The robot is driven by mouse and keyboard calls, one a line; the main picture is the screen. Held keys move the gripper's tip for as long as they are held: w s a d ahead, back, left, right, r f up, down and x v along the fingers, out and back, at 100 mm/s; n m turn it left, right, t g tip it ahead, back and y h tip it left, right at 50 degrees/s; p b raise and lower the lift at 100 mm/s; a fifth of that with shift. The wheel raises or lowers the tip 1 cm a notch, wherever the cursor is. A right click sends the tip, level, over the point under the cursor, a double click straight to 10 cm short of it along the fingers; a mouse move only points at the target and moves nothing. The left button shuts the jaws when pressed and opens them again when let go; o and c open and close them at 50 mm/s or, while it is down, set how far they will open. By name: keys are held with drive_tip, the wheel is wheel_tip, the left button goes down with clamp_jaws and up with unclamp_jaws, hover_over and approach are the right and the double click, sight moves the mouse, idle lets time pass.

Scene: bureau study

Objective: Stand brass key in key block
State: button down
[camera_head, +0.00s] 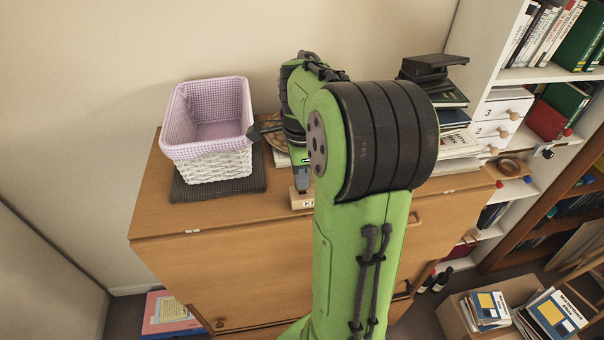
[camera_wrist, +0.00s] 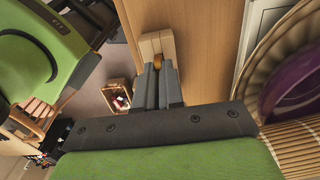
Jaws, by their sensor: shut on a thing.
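My gripper (camera_head: 302,183) points down at the key block (camera_head: 300,203), a small pale wooden block with partly hidden lettering at the desk's front edge. In the wrist view the fingers of my gripper (camera_wrist: 158,78) are close together and shut on the brass key (camera_wrist: 157,62). Only a small brass-coloured bit of the key shows between the fingertips, right at the near side of the key block (camera_wrist: 156,42). I cannot tell whether the key is in the block or just above it. In the head view the key is hidden.
A white wicker basket (camera_head: 212,165) with pink checked lining stands on a dark mat (camera_head: 183,190) to the left. Books (camera_head: 457,143) are stacked at the right behind my arm. A woven round item (camera_wrist: 262,42) and a purple dish (camera_wrist: 296,80) lie right of my fingers.

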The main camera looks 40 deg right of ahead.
drive_tip(key=shift+f, duration=0.25)
drive_tip(key=c, duration=1.3)
unclamp_jaws()
drive_tip(key=o, duration=0.6)
